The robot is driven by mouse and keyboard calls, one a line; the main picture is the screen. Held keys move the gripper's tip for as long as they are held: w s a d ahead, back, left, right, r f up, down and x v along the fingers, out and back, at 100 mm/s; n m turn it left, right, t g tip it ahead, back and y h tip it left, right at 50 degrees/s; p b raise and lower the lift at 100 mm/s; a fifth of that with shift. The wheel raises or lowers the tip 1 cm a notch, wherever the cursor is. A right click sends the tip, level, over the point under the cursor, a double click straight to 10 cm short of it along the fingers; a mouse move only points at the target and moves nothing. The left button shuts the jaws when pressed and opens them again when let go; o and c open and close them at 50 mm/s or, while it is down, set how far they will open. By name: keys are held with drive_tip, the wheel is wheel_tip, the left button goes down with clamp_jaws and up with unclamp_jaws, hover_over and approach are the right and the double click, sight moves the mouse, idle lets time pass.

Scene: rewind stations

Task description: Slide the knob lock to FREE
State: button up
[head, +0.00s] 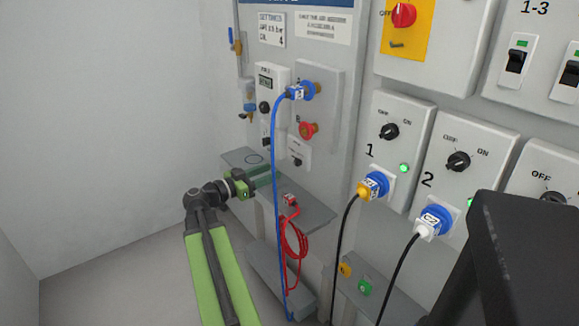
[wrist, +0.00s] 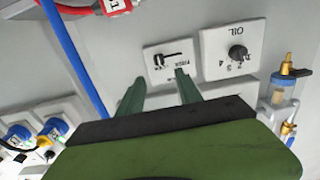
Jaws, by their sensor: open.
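A small white plate (wrist: 150,74) in the wrist view carries a black lever-like part (wrist: 176,58) with small lettering. I cannot read its setting or be sure it is the knob lock. The plate also shows on the grey panel in the head view (head: 303,148). My gripper (wrist: 157,85) is open and empty, its two green fingers reaching toward that plate. One fingertip appears just below the plate's right part; I cannot tell whether it touches. In the head view my gripper (head: 264,175) is at the left, by the shelf and below the white box.
A plate with an OIL knob (wrist: 237,53) is right of the lever plate, with a filter bowl (wrist: 282,98) beyond. A blue cable (head: 275,190) hangs beside a coiled red cable (head: 292,245). The grey shelf (head: 310,212) is close to my gripper. Free floor lies left.

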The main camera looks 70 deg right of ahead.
sight(295, 162)
drive_tip(key=x, duration=0.9)
drive_tip(key=shift+s+d, duration=0.15)
drive_tip(key=shift+d, duration=0.1)
clamp_jaws()
idle(0.9)
